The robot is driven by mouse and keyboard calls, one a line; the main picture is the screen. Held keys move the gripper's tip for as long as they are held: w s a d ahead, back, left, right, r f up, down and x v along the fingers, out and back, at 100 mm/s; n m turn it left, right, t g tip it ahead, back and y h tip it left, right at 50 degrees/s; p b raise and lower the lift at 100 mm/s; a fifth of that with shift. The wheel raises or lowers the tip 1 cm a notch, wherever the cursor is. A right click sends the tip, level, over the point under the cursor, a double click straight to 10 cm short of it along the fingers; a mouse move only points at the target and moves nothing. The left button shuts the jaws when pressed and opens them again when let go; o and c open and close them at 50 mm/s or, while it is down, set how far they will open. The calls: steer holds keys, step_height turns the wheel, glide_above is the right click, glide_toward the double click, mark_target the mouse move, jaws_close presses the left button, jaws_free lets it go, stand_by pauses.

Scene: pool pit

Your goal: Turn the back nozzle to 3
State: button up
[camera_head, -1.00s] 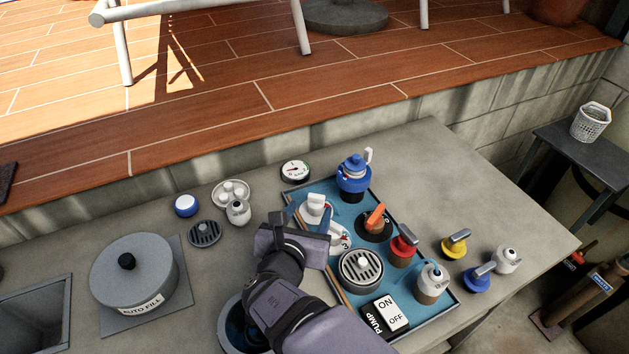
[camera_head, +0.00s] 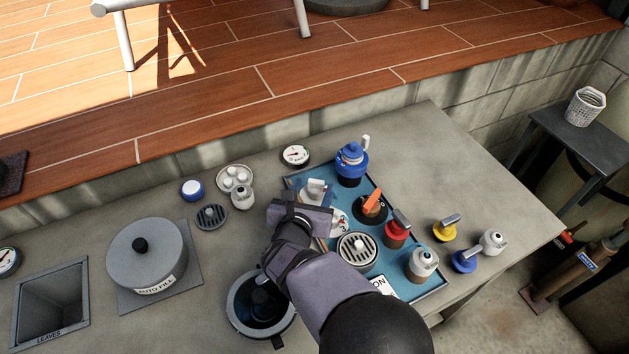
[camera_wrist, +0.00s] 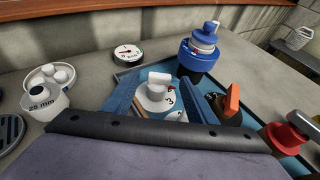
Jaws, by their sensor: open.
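The back nozzle is a white round fitting (camera_head: 315,188) with a pale raised grip, near the back left of the blue tray (camera_head: 428,294). In the head view my gripper (camera_head: 308,203) partly covers the nozzle. A second white numbered dial (camera_head: 341,222) sits just in front, partly hidden.
An orange-handled knob (camera_head: 372,203) stands close to the right finger. A blue valve (camera_head: 350,163) stands behind, a red one (camera_head: 397,232) to the right, and a grey drain grate (camera_head: 357,249) in front. A gauge (camera_head: 295,155) lies at the back.

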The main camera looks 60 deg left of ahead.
mark_target(317, 180)
steer(key=shift+p+x, duration=0.4)
steer(key=shift+x, duration=1)
steer(key=c, duration=1.1)
steer(key=shift+t, duration=0.3)
steer(key=shift+s+a+r+m+t+h, duration=0.15)
steer(key=shift+m+t+h, duration=0.25)
steer(key=shift+m+h, duration=0.25)
steer(key=shift+a+m+t+h+b, duration=0.1)
steer(key=shift+m+t+h+b, duration=1)
steer(key=shift+m+h, duration=0.35)
steer(key=shift+s, duration=0.1)
steer(key=o, duration=1.1)
